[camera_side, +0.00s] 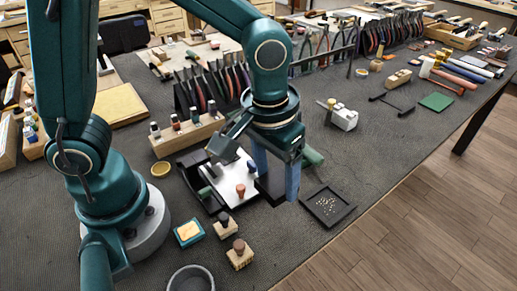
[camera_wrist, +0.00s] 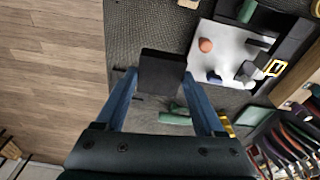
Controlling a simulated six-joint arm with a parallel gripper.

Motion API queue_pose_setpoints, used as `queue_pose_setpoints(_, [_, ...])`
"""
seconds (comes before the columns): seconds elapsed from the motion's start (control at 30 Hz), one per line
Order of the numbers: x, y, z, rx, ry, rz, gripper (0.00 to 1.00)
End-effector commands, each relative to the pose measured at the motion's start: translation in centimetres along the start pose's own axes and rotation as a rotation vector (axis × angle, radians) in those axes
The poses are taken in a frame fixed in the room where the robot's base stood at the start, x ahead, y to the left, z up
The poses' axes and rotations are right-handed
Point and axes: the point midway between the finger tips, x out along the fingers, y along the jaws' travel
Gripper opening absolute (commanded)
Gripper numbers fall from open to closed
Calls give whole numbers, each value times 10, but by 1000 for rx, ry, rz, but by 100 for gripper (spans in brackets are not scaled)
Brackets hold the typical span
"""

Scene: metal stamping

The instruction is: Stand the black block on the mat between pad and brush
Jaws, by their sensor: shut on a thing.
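The black block (camera_wrist: 162,72) is between the two blue fingers of my gripper (camera_wrist: 160,77) in the wrist view. My gripper is shut on it. In the side view my gripper (camera_side: 275,183) holds the dark block (camera_side: 271,184) beside the white plate, with the near finger partly hiding it. The dark textured mat (camera_side: 365,160) covers the bench. A blue-edged pad with a yellow face (camera_side: 189,233) lies at the front left. I cannot tell the brush for sure. The gap under the block is hard to judge.
A black tray with small bits (camera_side: 327,206) lies right of my gripper. Two wooden-based stamps (camera_side: 239,254) stand in front. A wooden rack (camera_side: 188,134) and pliers are behind.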

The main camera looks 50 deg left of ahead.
Motion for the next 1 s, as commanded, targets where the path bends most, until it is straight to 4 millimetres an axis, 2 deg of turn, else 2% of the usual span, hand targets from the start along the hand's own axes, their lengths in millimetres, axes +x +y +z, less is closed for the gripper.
queue_pose_setpoints(0.1, [14,24,7,9,-1,-1,0])
queue_pose_setpoints(0.3, [26,44,12,1,2,1,0])
queue_pose_setpoints(0.43, [33,46,14,-1,0,-1,0])
queue_pose_setpoints(0.7, [65,45,18,-2,0,-1,0])
queue_pose_setpoints(1.0, [67,46,17,-2,2,1,0])
